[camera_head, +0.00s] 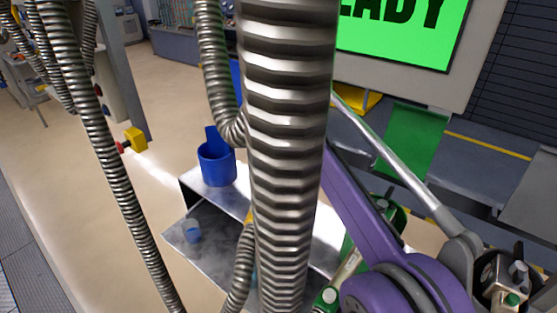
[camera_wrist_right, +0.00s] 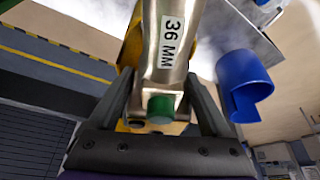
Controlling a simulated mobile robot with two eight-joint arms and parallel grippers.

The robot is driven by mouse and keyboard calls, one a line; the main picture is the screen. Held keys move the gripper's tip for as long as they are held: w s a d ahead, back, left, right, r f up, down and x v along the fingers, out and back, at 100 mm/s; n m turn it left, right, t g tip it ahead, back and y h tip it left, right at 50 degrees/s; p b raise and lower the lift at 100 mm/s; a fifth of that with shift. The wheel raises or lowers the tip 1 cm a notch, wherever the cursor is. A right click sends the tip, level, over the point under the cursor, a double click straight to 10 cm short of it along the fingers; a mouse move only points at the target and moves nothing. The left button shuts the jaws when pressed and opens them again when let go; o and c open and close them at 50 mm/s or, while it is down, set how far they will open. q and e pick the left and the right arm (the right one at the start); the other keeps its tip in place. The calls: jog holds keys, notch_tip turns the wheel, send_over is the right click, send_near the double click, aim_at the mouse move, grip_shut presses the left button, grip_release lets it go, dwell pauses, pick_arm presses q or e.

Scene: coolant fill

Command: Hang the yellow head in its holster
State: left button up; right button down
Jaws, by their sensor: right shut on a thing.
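In the right wrist view my right gripper (camera_wrist_right: 160,80) is shut on a metal nozzle body marked "36 MM" (camera_wrist_right: 168,45). Yellow parts of this head (camera_wrist_right: 131,48) show behind the body, and a green cap is at its near end. A blue open-sided holster (camera_wrist_right: 240,82) is to the right of the gripper, apart from it. In the head view the blue holster (camera_head: 217,168) stands on a grey metal stand, empty as far as I see. A thick corrugated hose hides my right gripper there. A small yellow patch shows beside the hose. No yellow holster is clearly identifiable.
The thick corrugated hose (camera_head: 287,130) crosses the middle of the head view, and a thinner hose (camera_head: 120,180) hangs at left. Open floor lies to the left.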

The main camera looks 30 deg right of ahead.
aim_at(279, 185)
jog(key=shift+s+f+b, duration=0.1)
jog(key=shift+f+b, duration=1)
jog(key=shift+f, duration=1.5)
pick_arm(q)
jog(key=f, duration=0.1)
jog(key=s+f, duration=0.1)
jog(key=f, duration=0.1)
jog(key=shift+s+f, duration=0.1)
jog(key=shift+w+r+p, duration=0.2)
jog(key=shift+r+p, duration=0.25)
jog(key=shift+r, duration=0.1)
jog(key=shift+s+f+b, duration=0.2)
jog(key=shift+f+b, duration=0.2)
jog(key=shift+f, duration=0.15)
jog(key=shift+s+f+b, duration=0.15)
jog(key=shift+f+b, duration=0.25)
jog(key=shift+f, duration=0.1)
pick_arm(e)
jog(key=shift+f, duration=1.8)
grip_release()
jog(key=v, duration=1.1)
jog(key=shift+p, duration=0.4)
pick_arm(q)
jog(key=shift+w+r, duration=0.15)
jog(key=shift+r, duration=0.35)
